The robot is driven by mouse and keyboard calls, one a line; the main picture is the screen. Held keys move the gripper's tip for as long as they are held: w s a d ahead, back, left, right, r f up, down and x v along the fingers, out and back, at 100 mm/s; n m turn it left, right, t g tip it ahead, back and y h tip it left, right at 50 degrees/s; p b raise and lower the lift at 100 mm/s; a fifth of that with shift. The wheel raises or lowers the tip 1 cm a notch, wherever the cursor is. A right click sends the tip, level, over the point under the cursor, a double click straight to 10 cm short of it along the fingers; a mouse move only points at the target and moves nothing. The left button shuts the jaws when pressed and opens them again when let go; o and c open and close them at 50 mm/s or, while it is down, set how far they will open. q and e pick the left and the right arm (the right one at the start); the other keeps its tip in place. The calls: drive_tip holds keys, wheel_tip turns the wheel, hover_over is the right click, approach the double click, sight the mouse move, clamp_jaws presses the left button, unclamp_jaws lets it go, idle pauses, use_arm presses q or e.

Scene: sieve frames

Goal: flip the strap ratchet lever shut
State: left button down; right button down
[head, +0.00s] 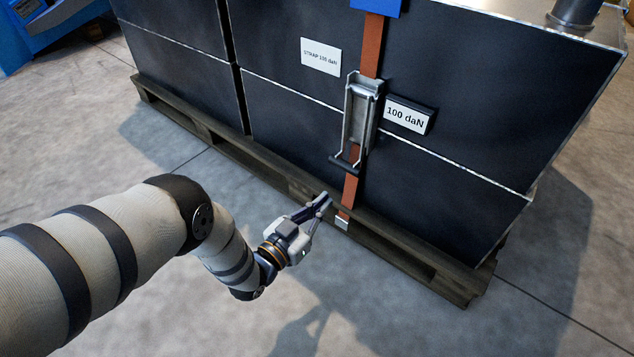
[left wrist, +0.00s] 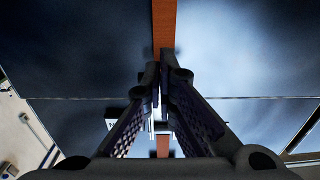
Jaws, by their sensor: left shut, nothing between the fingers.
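The strap ratchet (head: 359,112) is a grey metal body on an orange-brown strap (head: 372,45) that runs down the front of a dark crate. Its lever (head: 345,163) ends in a dark grip bar at the ratchet's lower end; its exact angle is hard to tell. My left gripper (head: 326,198) is shut and empty, below and slightly left of the grip bar, apart from it in the head view. In the left wrist view, the shut fingers (left wrist: 160,78) cover most of the ratchet; the strap (left wrist: 164,25) shows above and below them. My right gripper is in neither view.
Dark crates (head: 480,90) stand on a wooden pallet (head: 395,246). A dark readout (head: 408,115) marked "100 daN" sits right of the ratchet, and a white label (head: 321,57) is at upper left. The concrete floor in front is clear.

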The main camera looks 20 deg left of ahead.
use_arm(q)
drive_tip(key=s+a+f+b, duration=0.1)
drive_tip(key=s+f, duration=0.2)
drive_tip(key=f, duration=0.4)
drive_tip(key=shift+f, duration=0.15)
drive_tip(key=shift+a, duration=0.1)
